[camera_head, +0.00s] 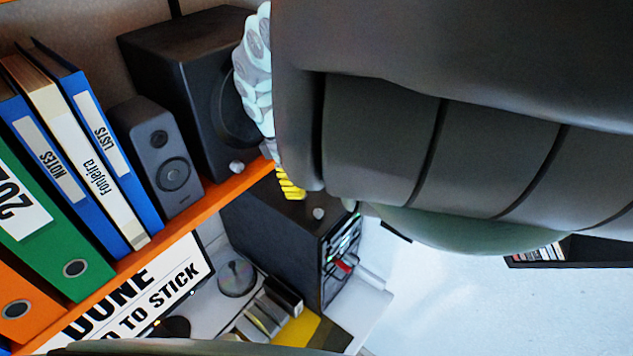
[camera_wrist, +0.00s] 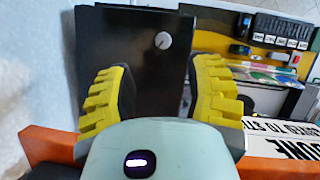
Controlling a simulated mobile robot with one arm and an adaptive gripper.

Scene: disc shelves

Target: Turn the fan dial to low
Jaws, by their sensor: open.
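A small light-grey dial (camera_wrist: 163,40) sits on the dark face of a black box (camera_wrist: 140,75), ahead of my fingers in the wrist view. It also shows in the head view (camera_head: 319,213) on the upper face of the black box (camera_head: 268,235). Its setting and any labels are too small to read. My gripper (camera_wrist: 163,78) is open, with one yellow-padded finger on each side of the dial's line and nothing between them. In the head view only a yellow pad (camera_head: 290,184) shows beside the box, left of the dial; my arm hides the rest.
An orange shelf (camera_head: 215,205) runs close to my gripper. It holds binders (camera_head: 60,165), a small speaker (camera_head: 158,155) and a large speaker (camera_head: 195,85) with another small knob (camera_head: 237,167) near it. Below are a sign (camera_head: 135,300) and a disc spindle (camera_head: 237,278). The pale floor (camera_head: 450,300) is open at right.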

